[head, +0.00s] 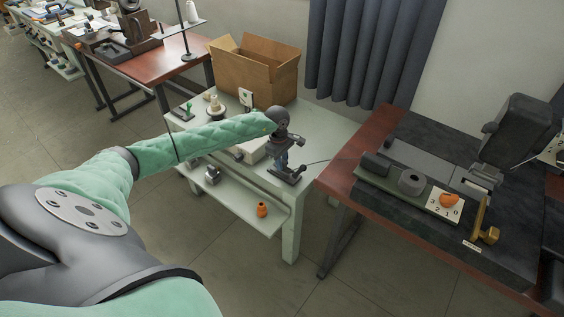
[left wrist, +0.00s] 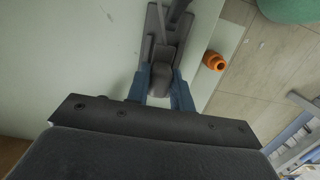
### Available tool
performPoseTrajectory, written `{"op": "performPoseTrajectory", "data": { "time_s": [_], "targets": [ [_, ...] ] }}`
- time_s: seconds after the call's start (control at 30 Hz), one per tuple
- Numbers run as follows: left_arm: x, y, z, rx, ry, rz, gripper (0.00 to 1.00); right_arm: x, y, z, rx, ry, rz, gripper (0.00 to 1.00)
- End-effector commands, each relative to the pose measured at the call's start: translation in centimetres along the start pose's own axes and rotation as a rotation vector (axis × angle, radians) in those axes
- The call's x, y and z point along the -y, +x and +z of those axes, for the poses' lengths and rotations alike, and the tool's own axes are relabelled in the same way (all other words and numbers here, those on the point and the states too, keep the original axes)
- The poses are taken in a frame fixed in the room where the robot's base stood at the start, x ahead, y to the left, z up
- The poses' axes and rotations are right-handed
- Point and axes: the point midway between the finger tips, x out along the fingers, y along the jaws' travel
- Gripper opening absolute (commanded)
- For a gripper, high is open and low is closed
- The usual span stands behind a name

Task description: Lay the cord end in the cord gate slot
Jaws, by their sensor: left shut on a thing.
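My left gripper (head: 283,161) is over the front right corner of the pale table. Its blue fingers, seen in the left wrist view (left wrist: 164,92), are shut on a dark grey block (left wrist: 161,76); whether this is the cord end is unclear. A dark fixture (head: 289,176) with a flat base stands directly under the fingers; it also shows in the left wrist view (left wrist: 156,30). A thin cord (head: 330,160) runs from beside the gripper to the equipment on the red-brown table. I cannot make out the cord gate slot. My right gripper is out of view.
The pale table (head: 322,130) also bears a cardboard box (head: 240,75) and a thread spool (head: 214,107). To the right, the red-brown table (head: 345,172) carries a green-based device (head: 398,190).

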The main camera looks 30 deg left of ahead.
Motion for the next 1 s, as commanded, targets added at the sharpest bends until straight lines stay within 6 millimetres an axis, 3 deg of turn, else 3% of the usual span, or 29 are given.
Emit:
{"op": "performPoseTrajectory", "data": {
  "time_s": [0.77, 0.8, 0.9, 1.0],
  "targets": [
    [0.0, 1.6, -0.2, 0.0, 0.0, 0.0, 0.01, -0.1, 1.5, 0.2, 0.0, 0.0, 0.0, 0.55],
    [0.0, 1.5, -0.2, 0.0, 0.0, 0.0, 0.31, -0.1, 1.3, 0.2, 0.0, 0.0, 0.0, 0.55],
    [0.0, 1.5, -0.2, 0.0, 0.0, 0.0, 0.48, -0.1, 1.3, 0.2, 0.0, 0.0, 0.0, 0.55],
    [0.0, 1.5, -0.2, 0.0, 0.0, 0.0, 0.48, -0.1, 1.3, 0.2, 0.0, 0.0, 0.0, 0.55]
  ]
}}
